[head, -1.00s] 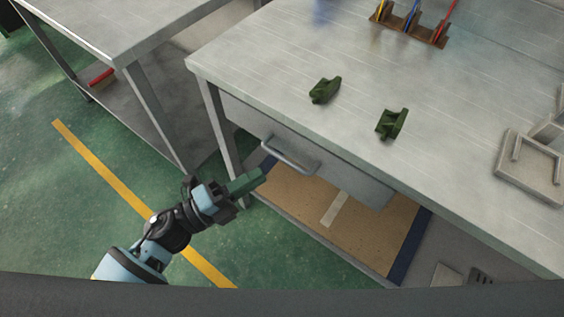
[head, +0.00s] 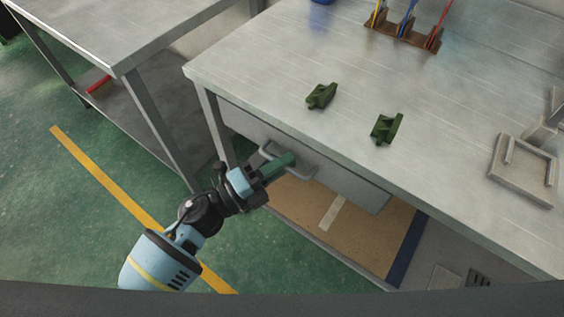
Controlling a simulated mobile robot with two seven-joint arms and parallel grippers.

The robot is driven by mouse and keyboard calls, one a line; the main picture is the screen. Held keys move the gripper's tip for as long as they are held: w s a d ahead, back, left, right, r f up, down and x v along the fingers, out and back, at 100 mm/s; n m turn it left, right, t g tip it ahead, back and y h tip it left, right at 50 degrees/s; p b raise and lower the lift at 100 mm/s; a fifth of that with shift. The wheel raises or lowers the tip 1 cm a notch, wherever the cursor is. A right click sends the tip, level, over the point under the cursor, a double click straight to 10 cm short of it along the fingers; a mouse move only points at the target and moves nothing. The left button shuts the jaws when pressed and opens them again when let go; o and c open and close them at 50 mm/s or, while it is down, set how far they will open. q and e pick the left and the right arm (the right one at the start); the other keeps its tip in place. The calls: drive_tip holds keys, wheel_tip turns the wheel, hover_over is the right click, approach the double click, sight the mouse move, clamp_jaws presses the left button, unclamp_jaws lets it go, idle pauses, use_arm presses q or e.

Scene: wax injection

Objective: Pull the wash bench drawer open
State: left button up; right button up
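The wash bench (head: 440,105) has a grey drawer (head: 345,183) under its front edge, and its front looks close in under the top. The drawer's grey bar handle (head: 300,174) is at the left part of the front. My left gripper (head: 281,164) is at the handle, its green tip overlapping the bar in the picture. I cannot tell if it touches the bar, or whether the green tip is finger or a held piece. My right gripper is not in view.
Two dark green pieces (head: 321,96) (head: 386,129) lie on the bench top. A rack (head: 401,40) with coloured tools stands at the back, and a grey fixture (head: 522,172) at the right. Another metal table (head: 110,35) stands at the left. A lower shelf (head: 350,232) is below the drawer.

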use_arm(q)
clamp_jaws()
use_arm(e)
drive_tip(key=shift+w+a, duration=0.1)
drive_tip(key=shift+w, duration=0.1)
